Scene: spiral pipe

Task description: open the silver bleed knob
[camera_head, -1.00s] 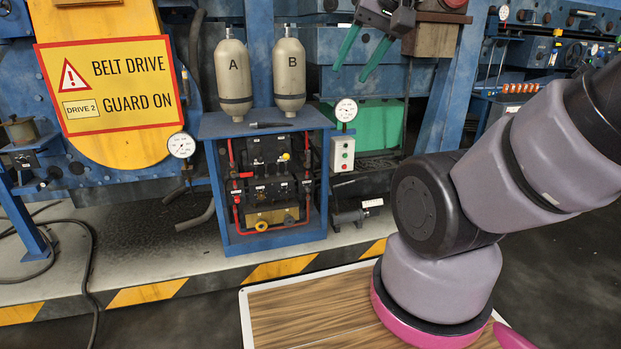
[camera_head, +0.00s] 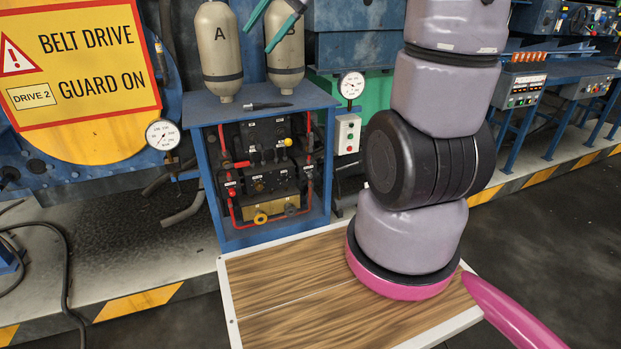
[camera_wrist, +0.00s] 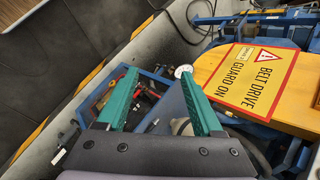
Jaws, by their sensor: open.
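The blue cabinet (camera_head: 212,185) holds a black valve panel (camera_head: 262,155) with red pipes and several small knobs. A yellow knob (camera_head: 287,142), a red knob (camera_head: 232,191) and a brass round fitting (camera_head: 261,218) show. A greyish knob (camera_head: 290,209) sits low on the right; I cannot tell if it is the silver bleed knob. My gripper (camera_head: 257,38) is open and empty, with green fingers in front of cylinder B, above the cabinet top. In the wrist view its fingers (camera_wrist: 158,75) are spread, with the cabinet's red pipes (camera_wrist: 146,94) visible between them.
Cylinder A (camera_head: 219,60) and cylinder B (camera_head: 286,70) stand on the cabinet top beside a dark tool (camera_head: 268,106). Gauges (camera_head: 162,134) (camera_head: 351,86) flank the cabinet. A button box (camera_head: 347,133) is on its right. The wooden platform (camera_head: 290,290) lies in front.

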